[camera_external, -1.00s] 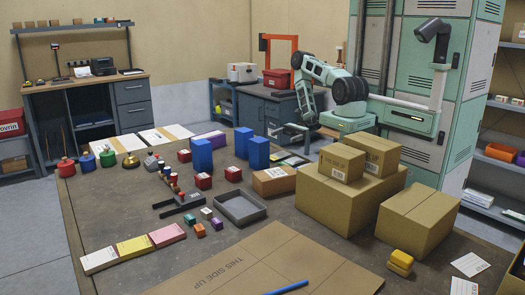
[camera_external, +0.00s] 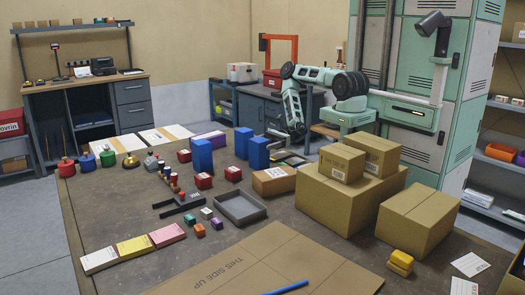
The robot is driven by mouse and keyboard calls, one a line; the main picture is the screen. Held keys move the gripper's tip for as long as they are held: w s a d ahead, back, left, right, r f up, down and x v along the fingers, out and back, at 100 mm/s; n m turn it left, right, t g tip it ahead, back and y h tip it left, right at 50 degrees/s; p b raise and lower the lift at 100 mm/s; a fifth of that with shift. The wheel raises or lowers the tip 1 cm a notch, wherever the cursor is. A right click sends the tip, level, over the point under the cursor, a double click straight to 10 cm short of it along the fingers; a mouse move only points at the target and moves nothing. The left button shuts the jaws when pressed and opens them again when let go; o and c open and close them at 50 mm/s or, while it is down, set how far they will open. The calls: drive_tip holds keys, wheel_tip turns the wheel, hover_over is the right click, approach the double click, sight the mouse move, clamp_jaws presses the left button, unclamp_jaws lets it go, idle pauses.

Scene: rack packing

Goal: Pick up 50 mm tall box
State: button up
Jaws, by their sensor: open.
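Several boxes of different heights stand on the dark table (camera_external: 130,205); I cannot tell from the picture which is 50 mm tall. Three taller blue boxes are a left one (camera_external: 202,156), a back one (camera_external: 243,142) and a right one (camera_external: 259,153). My gripper (camera_external: 280,137) is open, small in the picture, beyond the right blue box at the table's far side. It appears apart from the boxes and empty.
Large cartons (camera_external: 345,205) fill the right side.

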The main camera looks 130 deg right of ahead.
sight(254, 147)
drive_tip(key=w, duration=0.2)
drive_tip(key=w+a+p, duration=0.1)
drive_tip(key=w, duration=0.2)
drive_tip(key=shift+c, duration=0.3)
drive_tip(key=shift+a, duration=0.1)
drive_tip(key=c, duration=1.2)
